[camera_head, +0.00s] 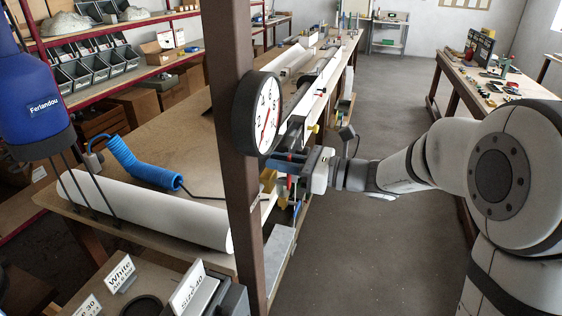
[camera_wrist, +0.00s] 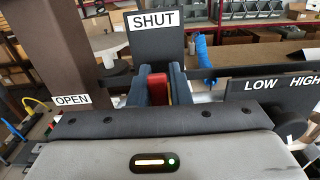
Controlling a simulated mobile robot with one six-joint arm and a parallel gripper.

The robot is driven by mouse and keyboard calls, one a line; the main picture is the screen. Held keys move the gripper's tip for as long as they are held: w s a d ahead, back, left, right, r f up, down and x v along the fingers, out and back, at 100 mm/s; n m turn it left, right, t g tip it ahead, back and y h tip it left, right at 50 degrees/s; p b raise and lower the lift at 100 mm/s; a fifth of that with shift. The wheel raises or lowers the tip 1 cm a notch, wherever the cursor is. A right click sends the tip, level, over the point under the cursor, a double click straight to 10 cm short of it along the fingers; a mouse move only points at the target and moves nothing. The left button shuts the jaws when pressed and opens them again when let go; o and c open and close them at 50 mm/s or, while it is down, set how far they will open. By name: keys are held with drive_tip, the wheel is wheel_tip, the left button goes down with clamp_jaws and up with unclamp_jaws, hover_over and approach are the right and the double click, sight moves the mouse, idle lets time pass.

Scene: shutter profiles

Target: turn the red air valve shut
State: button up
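The red valve handle (camera_wrist: 158,88) shows in the wrist view, in front of a dark plate marked SHUT (camera_wrist: 155,40). The dark blue fingers of my gripper (camera_wrist: 160,84) stand on either side of it, apart from each other. A thin yellowish strip shows between the red part and the right finger. I cannot tell whether both fingers touch the handle. A sign marked OPEN (camera_wrist: 71,100) is at the left. In the head view my gripper (camera_head: 280,162) is at the bench edge, partly hidden behind the post and gauge, and the handle is not clear there.
A brown post (camera_head: 232,120) with a round gauge (camera_head: 258,112) stands close to my gripper. A LOW/HIGH plate (camera_wrist: 280,90) is at the right in the wrist view. A white roll (camera_head: 150,210) and a blue coiled hose (camera_head: 140,165) lie on the bench. The aisle floor (camera_head: 375,220) is clear.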

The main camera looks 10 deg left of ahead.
drive_tip(key=shift+o, duration=1.4)
drive_tip(key=shift+a, duration=0.15)
drive_tip(key=shift+o, duration=0.5)
drive_tip(key=d+b, duration=0.2)
drive_tip(key=d, duration=0.6)
drive_tip(key=shift+s, duration=0.35)
